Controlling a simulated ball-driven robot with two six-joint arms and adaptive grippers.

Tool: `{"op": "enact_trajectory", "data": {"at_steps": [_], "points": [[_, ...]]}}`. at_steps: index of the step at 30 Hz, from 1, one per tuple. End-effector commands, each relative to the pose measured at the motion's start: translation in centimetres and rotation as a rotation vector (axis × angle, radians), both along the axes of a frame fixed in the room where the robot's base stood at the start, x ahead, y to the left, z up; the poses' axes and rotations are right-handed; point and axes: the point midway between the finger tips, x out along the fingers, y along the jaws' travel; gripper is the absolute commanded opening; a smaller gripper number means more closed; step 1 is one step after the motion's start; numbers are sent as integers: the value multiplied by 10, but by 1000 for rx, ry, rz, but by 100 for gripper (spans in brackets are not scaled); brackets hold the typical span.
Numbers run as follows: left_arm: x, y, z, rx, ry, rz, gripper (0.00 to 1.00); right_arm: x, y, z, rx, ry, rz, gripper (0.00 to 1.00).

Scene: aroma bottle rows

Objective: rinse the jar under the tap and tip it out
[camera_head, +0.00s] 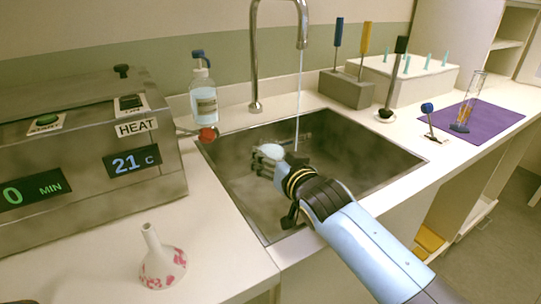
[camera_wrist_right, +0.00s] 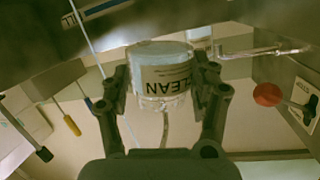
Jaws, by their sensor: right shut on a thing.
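My right gripper (camera_head: 270,157) is low inside the sink (camera_head: 350,150), shut on a small pale jar (camera_head: 271,148). My left gripper is not in view.
A heating box (camera_head: 90,140) stands left of the sink, with a red knob (camera_head: 207,134) near the sink's edge. A bottle (camera_head: 203,97), a tool block (camera_head: 347,88) and a white rack (camera_head: 400,78) stand behind. A patterned funnel (camera_head: 162,266) stands at front left.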

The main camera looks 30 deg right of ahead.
Motion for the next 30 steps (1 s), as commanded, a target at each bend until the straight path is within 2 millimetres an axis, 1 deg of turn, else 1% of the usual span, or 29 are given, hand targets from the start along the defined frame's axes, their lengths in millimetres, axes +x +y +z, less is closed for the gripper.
{"op": "enact_trajectory", "data": {"at_steps": [14,20,30], "points": [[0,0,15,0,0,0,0,1,-12,-5,137,1,0,28],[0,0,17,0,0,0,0,1,-17,-2,202,2,0,28],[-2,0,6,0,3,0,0,1,-24,-1,283,1,0,28]]}}
